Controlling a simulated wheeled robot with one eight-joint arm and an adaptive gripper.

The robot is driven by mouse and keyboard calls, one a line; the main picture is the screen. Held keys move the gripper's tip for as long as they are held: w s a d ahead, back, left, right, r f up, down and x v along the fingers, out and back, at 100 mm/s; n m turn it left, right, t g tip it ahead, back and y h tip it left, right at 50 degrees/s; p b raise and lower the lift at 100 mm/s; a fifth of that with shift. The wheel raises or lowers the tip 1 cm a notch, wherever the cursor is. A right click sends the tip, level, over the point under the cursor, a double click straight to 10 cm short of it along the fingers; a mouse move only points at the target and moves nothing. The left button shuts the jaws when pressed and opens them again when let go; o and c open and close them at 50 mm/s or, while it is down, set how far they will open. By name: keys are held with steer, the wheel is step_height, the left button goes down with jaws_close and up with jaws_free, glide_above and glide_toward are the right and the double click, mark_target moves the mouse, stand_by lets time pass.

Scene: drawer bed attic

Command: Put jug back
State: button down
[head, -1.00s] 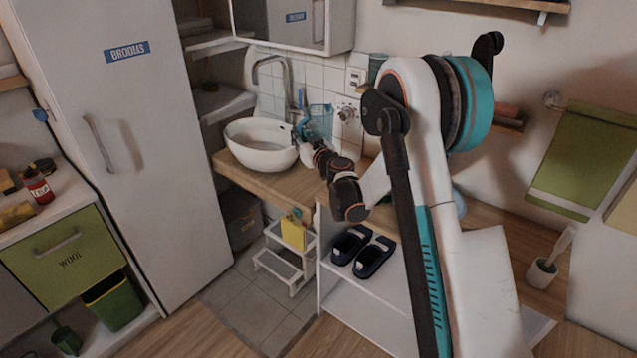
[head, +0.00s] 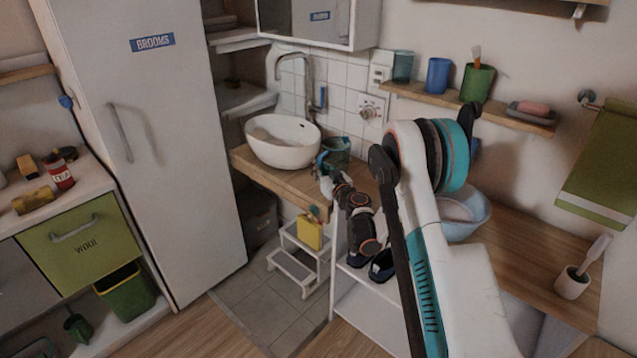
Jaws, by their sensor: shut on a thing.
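A translucent blue-teal jug (head: 338,147) is just right of the white basin, over the wooden counter. My gripper (head: 325,168) is at the jug's near left side, shut on it. The fingertips are small and partly hidden, so I cannot see exactly where they hold it. The jug looks about upright. I cannot tell whether its base touches the counter (head: 275,178).
The basin (head: 283,142) and its tall tap (head: 309,80) stand close on the left. A wall shelf (head: 420,96) with a glass, blue and green cups is above right. A blue bowl (head: 462,212) stands behind my arm. A step stool (head: 295,262) is below.

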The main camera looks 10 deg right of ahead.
steer(key=shift+f+b, duration=0.75)
steer(key=shift+f, duration=1.55)
steer(key=c, duration=1.6)
jaws_free()
